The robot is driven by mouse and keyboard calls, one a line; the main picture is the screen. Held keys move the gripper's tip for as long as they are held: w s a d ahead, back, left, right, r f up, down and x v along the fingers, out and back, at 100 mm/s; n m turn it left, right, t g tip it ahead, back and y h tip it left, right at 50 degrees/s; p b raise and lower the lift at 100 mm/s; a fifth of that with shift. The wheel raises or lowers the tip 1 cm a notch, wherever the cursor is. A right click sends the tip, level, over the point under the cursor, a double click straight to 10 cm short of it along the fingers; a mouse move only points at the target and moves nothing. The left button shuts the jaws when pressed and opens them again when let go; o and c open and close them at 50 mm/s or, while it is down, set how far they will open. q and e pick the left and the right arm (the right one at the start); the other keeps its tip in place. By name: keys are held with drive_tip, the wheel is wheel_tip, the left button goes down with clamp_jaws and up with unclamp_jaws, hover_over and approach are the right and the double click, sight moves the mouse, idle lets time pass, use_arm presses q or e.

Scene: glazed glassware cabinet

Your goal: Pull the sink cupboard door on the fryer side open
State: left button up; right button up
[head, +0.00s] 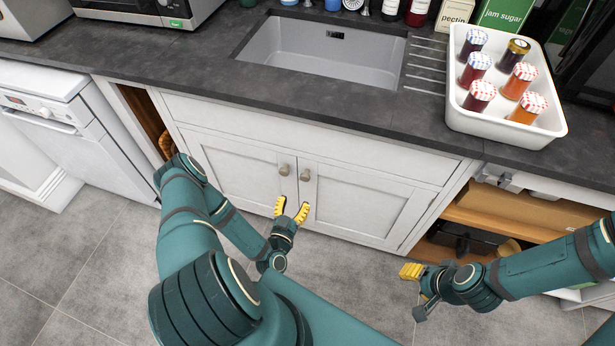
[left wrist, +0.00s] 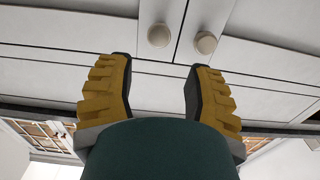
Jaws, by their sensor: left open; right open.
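The sink cupboard has two white panelled doors, a left door (head: 240,170) and a right door (head: 362,205), both shut. Their round knobs, the left knob (head: 284,170) and the right knob (head: 305,175), sit side by side at the middle seam. I cannot tell which side the fryer is on. My left gripper (head: 291,208) is open and empty, just in front of and below the knobs in the head view. In the left wrist view both knobs, one (left wrist: 159,35) and the other (left wrist: 205,43), show beyond the open fingers (left wrist: 158,88), apart from them. My right gripper (head: 414,287) is open and empty, low at the right.
The dark worktop (head: 190,50) holds the sink (head: 325,50) and a white tray (head: 553,130) of several jam jars. An open shelf (head: 500,215) is right of the cupboard. A white appliance (head: 60,130) stands left. Grey floor (head: 90,240) is clear in front.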

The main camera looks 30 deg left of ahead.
sight(304, 179)
use_arm(q)
drive_tip(key=b+x, duration=0.1)
drive_tip(key=x, duration=0.9)
drive_tip(key=shift+w+b, duration=0.35)
drive_tip(key=shift+w, duration=0.05)
drive_tip(key=shift+o, duration=0.3)
clamp_jaws()
